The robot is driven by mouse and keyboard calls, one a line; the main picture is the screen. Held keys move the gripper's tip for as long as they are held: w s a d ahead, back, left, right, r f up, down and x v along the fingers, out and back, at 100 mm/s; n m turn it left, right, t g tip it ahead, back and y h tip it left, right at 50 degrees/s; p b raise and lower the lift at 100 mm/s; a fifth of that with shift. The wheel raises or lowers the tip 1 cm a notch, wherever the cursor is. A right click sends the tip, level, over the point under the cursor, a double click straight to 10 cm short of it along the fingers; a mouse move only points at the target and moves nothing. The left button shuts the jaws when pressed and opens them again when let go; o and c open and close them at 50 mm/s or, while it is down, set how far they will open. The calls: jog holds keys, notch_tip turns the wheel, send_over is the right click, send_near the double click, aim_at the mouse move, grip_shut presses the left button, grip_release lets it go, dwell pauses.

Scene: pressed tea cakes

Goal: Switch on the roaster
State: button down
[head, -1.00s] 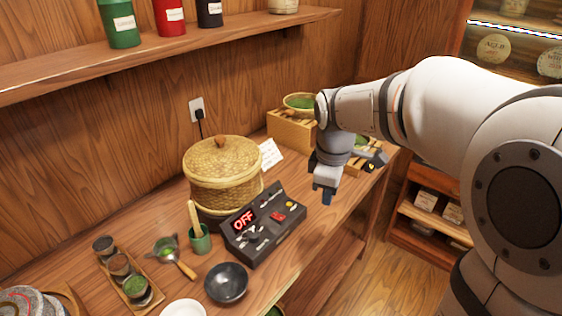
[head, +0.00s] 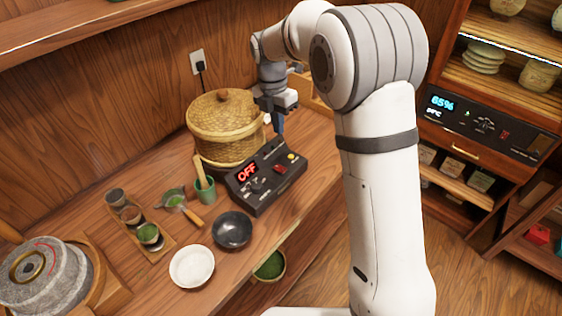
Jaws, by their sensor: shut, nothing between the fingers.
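The dark control box (head: 265,204) sits on the wooden counter in front of a lidded woven basket (head: 226,122). Its display (head: 247,173) reads OFF in red. On its top are a red switch (head: 280,169), a yellow button (head: 291,156) and a knob (head: 258,186). My gripper (head: 280,129) points down, shut and empty, above the far end of the box, behind the red switch and yellow button. The fingertips appear apart from the box; the exact gap is hard to tell.
A green cup with a whisk (head: 203,190), a strainer (head: 174,198), a black bowl (head: 232,230) and a white bowl (head: 192,266) stand left and front of the box. A stone mill (head: 38,272) is at the far left. A wall socket (head: 197,62) is behind.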

aim_at(283, 170)
jog(key=f+p, duration=0.1)
jog(key=f, duration=0.3)
jog(key=d+f+p, duration=0.1)
jog(key=f, duration=0.4)
jog(key=s+f+p, duration=0.1)
jog(key=f, duration=0.3)
jog(key=shift+d+f, duration=0.2)
jog(key=shift+f, duration=0.2)
jog(key=shift+a, duration=0.1)
